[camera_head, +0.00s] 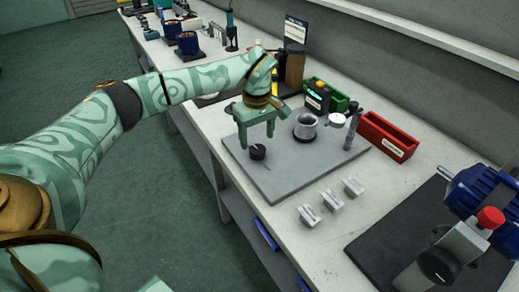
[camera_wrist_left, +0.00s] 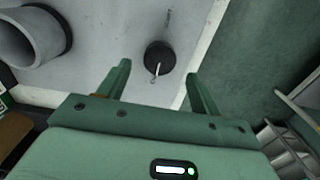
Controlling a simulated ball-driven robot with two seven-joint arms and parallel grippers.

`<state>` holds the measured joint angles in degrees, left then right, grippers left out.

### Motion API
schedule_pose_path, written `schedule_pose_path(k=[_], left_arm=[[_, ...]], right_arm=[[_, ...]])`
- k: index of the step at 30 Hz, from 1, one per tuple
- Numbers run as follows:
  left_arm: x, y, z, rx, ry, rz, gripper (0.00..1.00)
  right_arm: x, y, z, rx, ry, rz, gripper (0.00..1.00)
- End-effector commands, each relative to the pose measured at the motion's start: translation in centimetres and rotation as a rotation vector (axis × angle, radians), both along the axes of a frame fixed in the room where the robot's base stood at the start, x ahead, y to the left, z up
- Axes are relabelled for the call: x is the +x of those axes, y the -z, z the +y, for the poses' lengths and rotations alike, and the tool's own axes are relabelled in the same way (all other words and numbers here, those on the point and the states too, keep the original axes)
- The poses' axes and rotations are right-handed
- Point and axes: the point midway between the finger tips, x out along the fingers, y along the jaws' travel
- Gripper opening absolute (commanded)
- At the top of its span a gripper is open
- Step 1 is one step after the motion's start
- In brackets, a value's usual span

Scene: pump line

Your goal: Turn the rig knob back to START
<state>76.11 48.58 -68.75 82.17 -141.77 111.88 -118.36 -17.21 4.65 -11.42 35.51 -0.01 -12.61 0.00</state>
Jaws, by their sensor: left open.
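The rig knob (camera_head: 258,152) is a small black round knob on the left part of the grey rig plate (camera_head: 285,185). In the left wrist view the knob (camera_wrist_left: 159,57) has a white pointer line aimed toward the bottom of the picture, and small lettering beside it is too blurred to read. My left gripper (camera_head: 257,143) is open above the plate at the knob. In the wrist view its fingers (camera_wrist_left: 157,80) point down with the knob between and just beyond their tips; I cannot tell whether they touch it. The right gripper is not in view.
A grey metal cup (camera_head: 305,126) stands on the plate right of the knob. A dark post (camera_head: 351,130) stands farther right. A red bin (camera_head: 387,137) and green bin (camera_head: 335,97) sit behind. Several pale blocks lie in front of the plate. A blue motor (camera_head: 485,190) stands at right.

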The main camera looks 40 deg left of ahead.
Motion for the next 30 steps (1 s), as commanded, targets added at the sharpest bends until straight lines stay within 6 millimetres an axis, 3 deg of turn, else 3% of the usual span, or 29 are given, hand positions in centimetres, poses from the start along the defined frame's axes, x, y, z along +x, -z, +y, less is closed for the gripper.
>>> schedule_pose_path(k=[1, 6, 18, 23, 30], left_arm=[[0.0, 1.5, 0.0, -0.002, 0.001, 0.004, 0.64], [0.0, 3.6, -0.1, -0.001, 0.001, 0.001, 0.64], [0.0, 4.1, -0.1, -0.001, 0.001, -0.002, 0.64], [0.0, 4.1, -0.1, -0.001, 0.001, -0.002, 0.2], [0.0, 4.1, 0.0, -0.001, -0.007, -0.002, 0.2]], right_arm=[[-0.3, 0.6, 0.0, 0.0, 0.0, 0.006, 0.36], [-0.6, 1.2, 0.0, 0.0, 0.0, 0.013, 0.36], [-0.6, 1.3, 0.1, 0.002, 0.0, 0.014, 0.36], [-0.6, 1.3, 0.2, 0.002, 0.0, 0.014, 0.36], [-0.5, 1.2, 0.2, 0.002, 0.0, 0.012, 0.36]])
